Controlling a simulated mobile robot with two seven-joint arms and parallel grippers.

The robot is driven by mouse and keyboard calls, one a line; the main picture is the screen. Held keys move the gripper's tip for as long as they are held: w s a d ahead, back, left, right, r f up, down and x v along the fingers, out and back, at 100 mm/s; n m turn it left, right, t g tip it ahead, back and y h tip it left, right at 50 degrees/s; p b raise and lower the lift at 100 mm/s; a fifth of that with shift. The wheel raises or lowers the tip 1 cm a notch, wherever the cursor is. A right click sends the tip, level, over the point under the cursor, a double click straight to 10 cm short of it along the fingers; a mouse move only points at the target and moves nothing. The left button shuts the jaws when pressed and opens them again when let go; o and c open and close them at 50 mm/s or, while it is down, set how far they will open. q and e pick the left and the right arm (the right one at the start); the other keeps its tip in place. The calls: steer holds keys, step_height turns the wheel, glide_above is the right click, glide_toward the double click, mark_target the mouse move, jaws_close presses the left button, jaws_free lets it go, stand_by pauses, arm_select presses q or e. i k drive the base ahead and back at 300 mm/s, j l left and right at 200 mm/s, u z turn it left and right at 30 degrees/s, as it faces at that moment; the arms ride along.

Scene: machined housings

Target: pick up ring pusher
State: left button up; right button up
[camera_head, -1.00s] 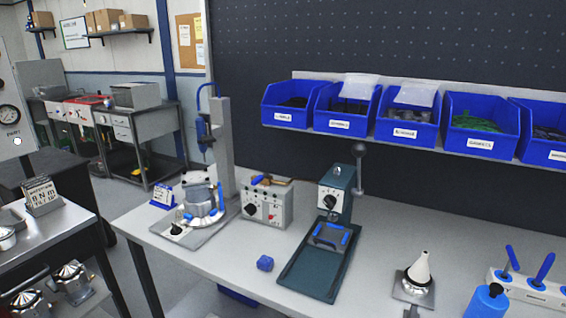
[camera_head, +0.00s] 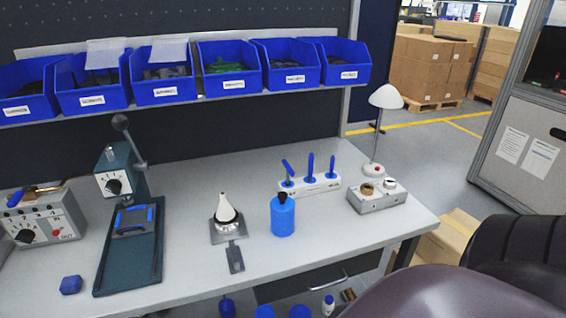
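No part in view is clearly marked as the ring pusher. A white cone (camera_head: 226,207) stands upright on a square metal base on the workbench, with a dark flat tag or handle (camera_head: 235,258) in front of it. A blue cylinder (camera_head: 283,216) with a dark top stands to its right. Behind that, several blue-handled tools (camera_head: 310,166) stand upright in a white holder (camera_head: 311,187). I cannot tell which of these is the ring pusher. Neither of my grippers is in view.
A green press (camera_head: 119,172), a grey control box (camera_head: 44,217) and a small blue block (camera_head: 71,285) are at the left. A lamp (camera_head: 386,97) and grey fixture box (camera_head: 377,196) stand at the right end. Blue bins (camera_head: 229,69) hang above. The bench's front middle is mostly clear.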

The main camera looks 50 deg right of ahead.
mark_target(282, 206)
steer(key=z, duration=1.25)
